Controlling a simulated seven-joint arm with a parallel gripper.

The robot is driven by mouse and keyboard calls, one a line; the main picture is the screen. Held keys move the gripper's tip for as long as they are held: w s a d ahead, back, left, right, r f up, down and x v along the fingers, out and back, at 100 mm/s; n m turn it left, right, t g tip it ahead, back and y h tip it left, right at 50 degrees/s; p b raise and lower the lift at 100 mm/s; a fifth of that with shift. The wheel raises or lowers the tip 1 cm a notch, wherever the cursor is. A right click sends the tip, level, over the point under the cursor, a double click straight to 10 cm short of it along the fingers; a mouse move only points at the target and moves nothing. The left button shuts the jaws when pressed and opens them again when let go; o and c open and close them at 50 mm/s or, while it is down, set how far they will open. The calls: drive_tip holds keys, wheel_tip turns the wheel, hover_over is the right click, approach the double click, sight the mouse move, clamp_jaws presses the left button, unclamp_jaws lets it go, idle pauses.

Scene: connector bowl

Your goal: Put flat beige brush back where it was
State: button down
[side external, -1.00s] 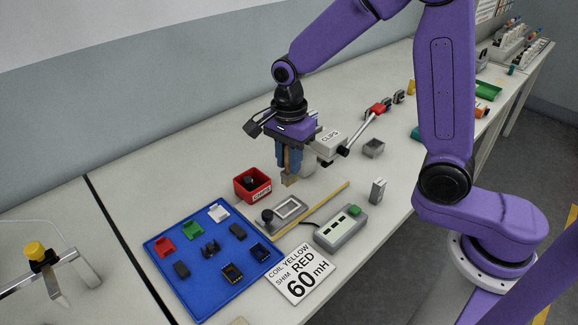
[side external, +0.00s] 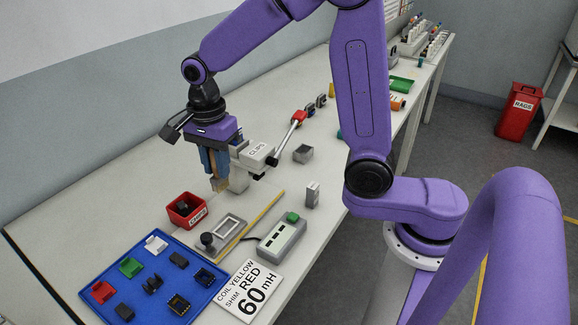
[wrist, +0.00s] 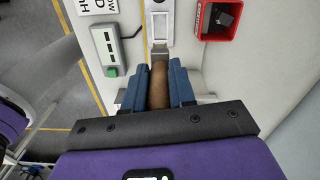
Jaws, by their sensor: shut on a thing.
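My gripper (side external: 214,168) is shut on the flat beige brush (side external: 219,184). The brush hangs tip down between the blue fingers, with its pale end low over the bench. I cannot tell whether the tip touches the bench. In the wrist view, the brush's brown handle (wrist: 159,84) lies between the two blue fingers of my gripper (wrist: 158,88), and its paler flat end points away from me. In the side view, the brush is just behind and right of the red chips bin (side external: 186,209) and left of the CLIPS box (side external: 256,153).
A blue tray (side external: 136,318) with several small parts lies at front left. Near it are a grey fixture plate (side external: 228,228), a grey device with a green button (side external: 281,238) and a label card (side external: 251,289). Bare bench lies behind the red bin.

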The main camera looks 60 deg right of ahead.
drive_tip(key=r, duration=0.7)
drive_tip(key=d+r, duration=0.1)
drive_tip(key=r, duration=0.2)
drive_tip(key=shift+r, duration=0.2)
drive_tip(key=s+d, duration=0.4)
drive_tip(key=d, duration=0.6)
drive_tip(key=s+d, duration=0.4)
drive_tip(key=d, duration=0.5)
drive_tip(key=s+d, duration=0.5)
drive_tip(key=d, duration=0.5)
wheel_tip(320, 180, down, 11)
drive_tip(key=w, duration=0.1)
drive_tip(key=shift+w+d+f, duration=1.05)
drive_tip(key=shift+w+f, duration=0.95)
drive_tip(key=shift+f, duration=0.2)
drive_tip(key=shift+w+d+f, duration=1)
drive_tip(key=shift+w+f, duration=1)
drive_tip(key=shift+f, duration=0.25)
drive_tip(key=shift+w+d+f, duration=1.05)
drive_tip(key=shift+w+f, duration=0.95)
drive_tip(key=shift+f, duration=0.2)
drive_tip(key=shift+f, duration=0.1)
